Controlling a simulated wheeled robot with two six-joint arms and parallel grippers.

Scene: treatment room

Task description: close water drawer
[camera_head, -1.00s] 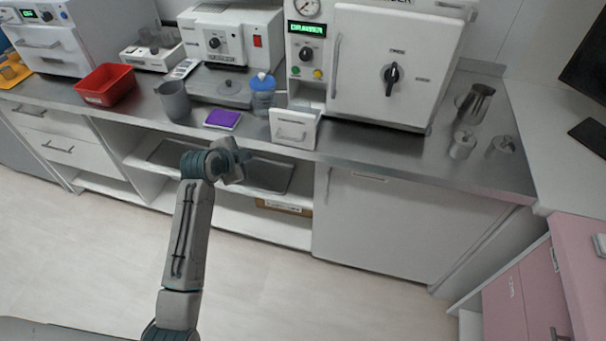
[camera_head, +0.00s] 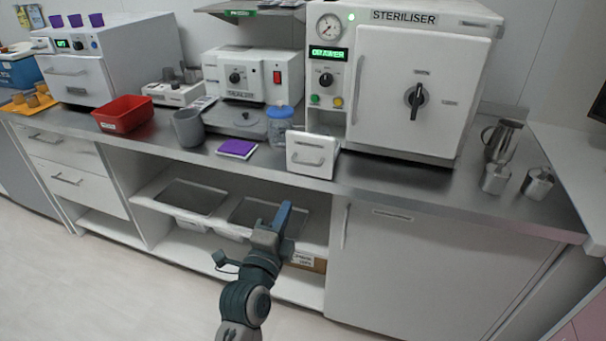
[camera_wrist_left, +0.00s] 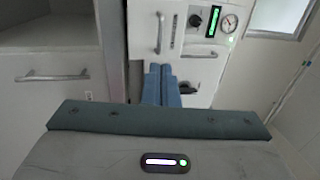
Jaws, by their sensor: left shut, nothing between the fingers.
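The water drawer (camera_head: 312,155) is a small white drawer with a front handle at the bottom left of the steriliser (camera_head: 410,90). It sticks out over the counter, open. In the left wrist view, which is turned sideways, the drawer front (camera_wrist_left: 146,38) with its handle shows just beyond the fingers. My left gripper (camera_head: 285,208) is shut and empty, with blue fingers. In the head view it appears below the drawer, in front of the open shelf. The fingers also show in the left wrist view (camera_wrist_left: 162,72), apart from the drawer. My right gripper is out of view.
A blue-lidded jar (camera_head: 280,127) stands close left of the drawer. A purple pad (camera_head: 237,148), a grey jug (camera_head: 187,127) and a red bin (camera_head: 122,113) stand farther left. Metal cups (camera_head: 495,178) stand at right. The counter edge runs below the drawer.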

